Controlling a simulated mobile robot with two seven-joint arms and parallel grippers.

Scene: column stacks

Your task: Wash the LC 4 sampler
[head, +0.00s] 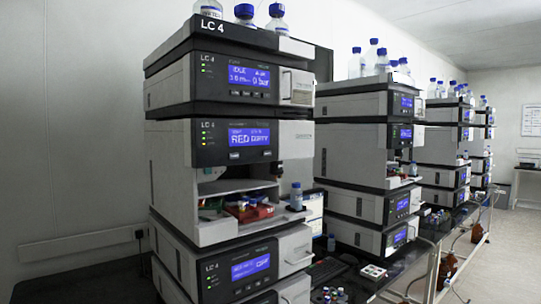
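The LC 4 stack (165,174) stands left of centre in the head view. Its sampler (172,165) is the middle module, labelled LC 4, with a blue display (249,140) that seems to read "RED EMPTY". Below the display is an open bay with a red tray (250,213) and small green and blue items, too small to tell apart. A small blue-capped bottle (296,197) stands upright at the bay's right front edge. Neither of my grippers is in view.
The upper module display (249,78) reads idle and 0 bar. Blue-capped bottles (244,13) stand on top of LC 4. More stacks (352,150) line the bench to the right. Free floor (500,265) shows at right.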

